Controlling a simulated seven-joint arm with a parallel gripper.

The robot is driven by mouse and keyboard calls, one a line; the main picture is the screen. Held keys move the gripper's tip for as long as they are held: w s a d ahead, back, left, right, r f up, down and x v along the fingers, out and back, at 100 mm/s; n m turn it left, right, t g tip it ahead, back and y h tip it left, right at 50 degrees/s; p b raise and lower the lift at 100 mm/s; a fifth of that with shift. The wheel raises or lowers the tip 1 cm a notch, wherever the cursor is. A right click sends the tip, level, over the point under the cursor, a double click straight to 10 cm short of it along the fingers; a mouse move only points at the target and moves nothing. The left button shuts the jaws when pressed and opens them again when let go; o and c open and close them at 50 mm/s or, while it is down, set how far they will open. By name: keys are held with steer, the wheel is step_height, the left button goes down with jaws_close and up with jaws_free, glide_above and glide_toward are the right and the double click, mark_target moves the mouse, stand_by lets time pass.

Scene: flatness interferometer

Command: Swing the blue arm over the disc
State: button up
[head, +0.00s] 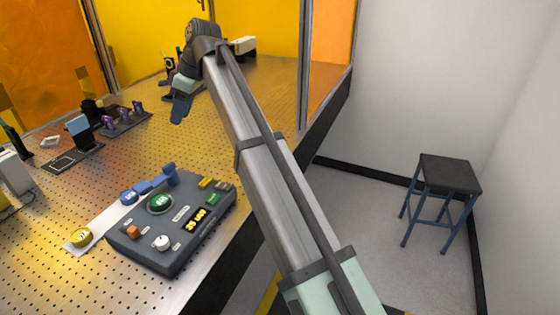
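The blue arm (150,184) lies on the table behind the grey control box. It runs from a round blue piece (128,197) with a pale label to a raised blue end (171,174) at the right. A yellow disc (81,237) with a label sits on the near end of a pale strip, left of the box. The blue arm points away from this disc and is not over it. My gripper (180,112) hangs above the table, farther back than the blue arm and clear of it. Its fingers are small and seen edge-on, so their opening is unclear.
The grey control box (175,262) has a green button (160,203), an orange button, a white knob and a lit display. Purple-topped mounts (122,118) and other optics stand at back left. Yellow panels (255,65) enclose the back. A stool (448,175) stands on the floor at right.

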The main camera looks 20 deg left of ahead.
steer(key=w+d+f+m+t, duration=0.1)
steer(key=w+d+f+m, duration=0.2)
steer(key=d+f, duration=0.3)
steer(key=w+d+f+m, duration=0.3)
steer(key=w+d+f, duration=0.2)
steer(key=d+f, duration=0.1)
steer(key=w+d+f+m+t, duration=0.1)
steer(key=w+d+f+m, duration=0.2)
steer(key=w+d+f, duration=0.2)
steer(key=shift+d+f+t, duration=0.15)
steer(key=shift+d+f, duration=0.15)
steer(key=shift+d, duration=0.5)
steer(key=shift+d+f+t, duration=0.15)
steer(key=shift+d+f, duration=0.15)
steer(key=shift+d, duration=0.45)
steer(key=shift+w+d+f, duration=0.35)
steer(key=shift+w+d, duration=0.15)
steer(key=shift+d, duration=0.25)
steer(key=shift+o, duration=0.4)
